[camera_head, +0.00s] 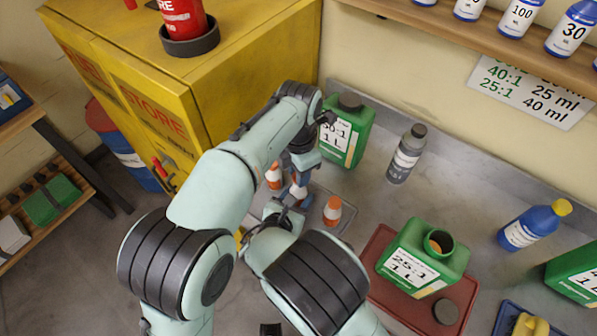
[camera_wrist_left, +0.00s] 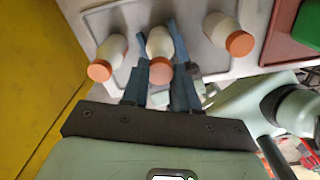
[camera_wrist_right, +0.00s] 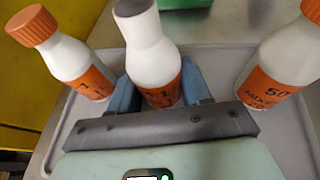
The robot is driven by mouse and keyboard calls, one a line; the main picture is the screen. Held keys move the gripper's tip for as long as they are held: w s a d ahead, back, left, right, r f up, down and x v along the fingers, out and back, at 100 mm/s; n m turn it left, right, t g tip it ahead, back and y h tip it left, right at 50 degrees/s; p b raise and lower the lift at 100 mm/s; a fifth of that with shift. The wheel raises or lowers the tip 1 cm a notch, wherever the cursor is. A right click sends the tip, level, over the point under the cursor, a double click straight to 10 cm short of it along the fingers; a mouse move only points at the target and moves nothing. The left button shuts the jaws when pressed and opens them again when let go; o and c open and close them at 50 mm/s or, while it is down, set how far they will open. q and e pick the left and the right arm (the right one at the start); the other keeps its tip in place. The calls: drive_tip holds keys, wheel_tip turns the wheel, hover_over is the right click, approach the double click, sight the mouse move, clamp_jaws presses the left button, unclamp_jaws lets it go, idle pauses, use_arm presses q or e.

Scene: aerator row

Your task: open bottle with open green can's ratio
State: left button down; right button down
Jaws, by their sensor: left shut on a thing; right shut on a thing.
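Three white bottles with orange labels stand in a row. My right gripper (camera_wrist_right: 160,98) is shut on the middle bottle (camera_wrist_right: 152,50), around its label. In the right wrist view its neck ends in a grey-brown top with no orange cap. My left gripper (camera_wrist_left: 160,75) is above it, shut on an orange cap (camera_wrist_left: 160,71); the gap to the neck is hard to judge. The left bottle (camera_wrist_right: 65,55) and right bottle (camera_wrist_right: 282,65) have orange caps on; the right label starts with 50. The open green can (camera_head: 405,285), marked 25:1, stands on the red mat (camera_head: 378,243).
The can's dark cap (camera_head: 445,311) lies on the mat. The bottles are on a grey tray (camera_wrist_right: 215,58). A capped green can (camera_head: 352,130), a grey bottle (camera_head: 405,157) and a blue bottle (camera_head: 530,226) stand nearby. The wall sign (camera_head: 530,92) pairs 25:1 with 40 ml.

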use_arm(q)
drive_tip(key=shift+r, duration=0.15)
drive_tip(key=shift+r, duration=2)
use_arm(e)
drive_tip(key=shift+c, duration=2.2)
unclamp_jaws()
drive_tip(key=shift+s, duration=0.1)
